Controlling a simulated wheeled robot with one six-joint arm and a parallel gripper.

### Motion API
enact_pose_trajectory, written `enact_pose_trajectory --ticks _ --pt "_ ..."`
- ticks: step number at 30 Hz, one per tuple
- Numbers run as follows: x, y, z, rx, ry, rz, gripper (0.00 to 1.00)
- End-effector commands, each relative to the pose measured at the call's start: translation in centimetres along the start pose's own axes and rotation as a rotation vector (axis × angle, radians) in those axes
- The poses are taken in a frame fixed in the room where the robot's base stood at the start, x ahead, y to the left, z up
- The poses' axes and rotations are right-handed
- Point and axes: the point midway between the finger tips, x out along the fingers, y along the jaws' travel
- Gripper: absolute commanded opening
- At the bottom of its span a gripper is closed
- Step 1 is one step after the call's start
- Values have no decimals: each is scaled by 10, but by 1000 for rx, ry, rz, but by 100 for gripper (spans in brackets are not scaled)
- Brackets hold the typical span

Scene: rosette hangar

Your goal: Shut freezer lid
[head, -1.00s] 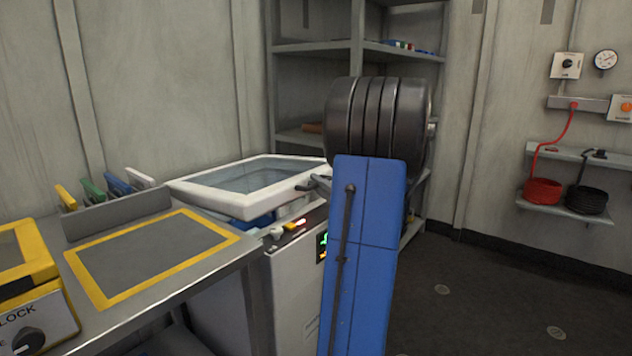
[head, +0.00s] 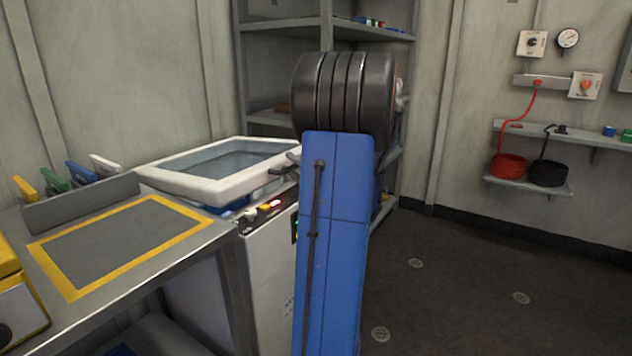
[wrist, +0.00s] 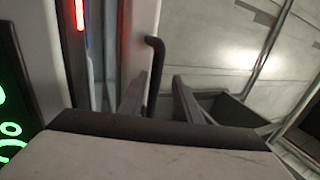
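The freezer (head: 262,270) is a white chest left of my arm in the head view. Its white-framed glass lid (head: 190,192) is slightly raised at the front, with a narrow gap showing blue beneath. The lid's dark handle (head: 281,171) is on its front edge, close to my arm. My gripper is mostly hidden behind my blue arm in the head view. In the wrist view my gripper (wrist: 160,98) has its two fingers apart, with the black handle (wrist: 153,62) near and between their tips. I cannot tell if they touch it.
A steel bench (head: 190,250) with a yellow-bordered mat stands left of the freezer. Colored-handled items (head: 55,180) stand in a rack at its back. Grey shelving (head: 285,28) is behind. The floor (head: 460,290) to the right is clear.

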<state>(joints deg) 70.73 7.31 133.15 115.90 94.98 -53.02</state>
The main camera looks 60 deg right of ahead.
Motion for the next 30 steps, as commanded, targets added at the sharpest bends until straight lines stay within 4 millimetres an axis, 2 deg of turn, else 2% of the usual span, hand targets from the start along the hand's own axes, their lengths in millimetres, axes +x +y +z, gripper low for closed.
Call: enact_pose_trajectory --ticks 24,30 --pt "-127 -1 -1 -1 4 -2 31" --pt "-152 -1 0 1 3 -2 31"
